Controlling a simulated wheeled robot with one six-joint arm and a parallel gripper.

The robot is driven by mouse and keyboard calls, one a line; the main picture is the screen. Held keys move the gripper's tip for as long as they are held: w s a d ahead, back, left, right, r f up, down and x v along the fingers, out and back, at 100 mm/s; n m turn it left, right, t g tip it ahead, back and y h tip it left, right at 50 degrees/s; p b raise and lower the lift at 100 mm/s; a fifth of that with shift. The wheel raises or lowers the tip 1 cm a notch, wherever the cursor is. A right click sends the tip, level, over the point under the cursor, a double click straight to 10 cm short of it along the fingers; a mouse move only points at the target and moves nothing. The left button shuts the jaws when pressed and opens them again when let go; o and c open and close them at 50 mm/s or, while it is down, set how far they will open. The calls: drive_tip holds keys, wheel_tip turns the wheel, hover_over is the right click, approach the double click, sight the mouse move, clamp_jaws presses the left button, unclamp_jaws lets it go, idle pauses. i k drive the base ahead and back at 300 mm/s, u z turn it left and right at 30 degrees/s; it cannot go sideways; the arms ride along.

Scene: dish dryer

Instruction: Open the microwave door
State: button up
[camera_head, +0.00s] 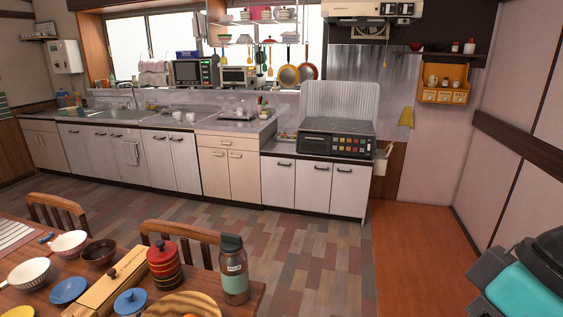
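The microwave (192,73) is a small dark-fronted box with a panel at its right side. It stands on the ledge below the window, behind the counter, far across the room. Its door looks shut, but it is too small to be certain. My gripper's fingers do not show. Dark and teal parts at the lower right edge look like my own arm, close to the camera and far from the microwave.
A pale toaster-like oven (238,76) stands just right of the microwave. The counter with sinks (120,114) and white cabinets (170,160) lies in front. A dining table (245,300) with dishes and two chairs (180,238) fills the lower left. Floor (320,250) is clear at centre.

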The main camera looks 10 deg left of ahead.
sight(185, 72)
drive_tip(key=i, duration=4.8)
drive_tip(key=u, duration=3.05)
drive_tip(key=i, duration=3.4)
drive_tip(key=z, duration=1.8)
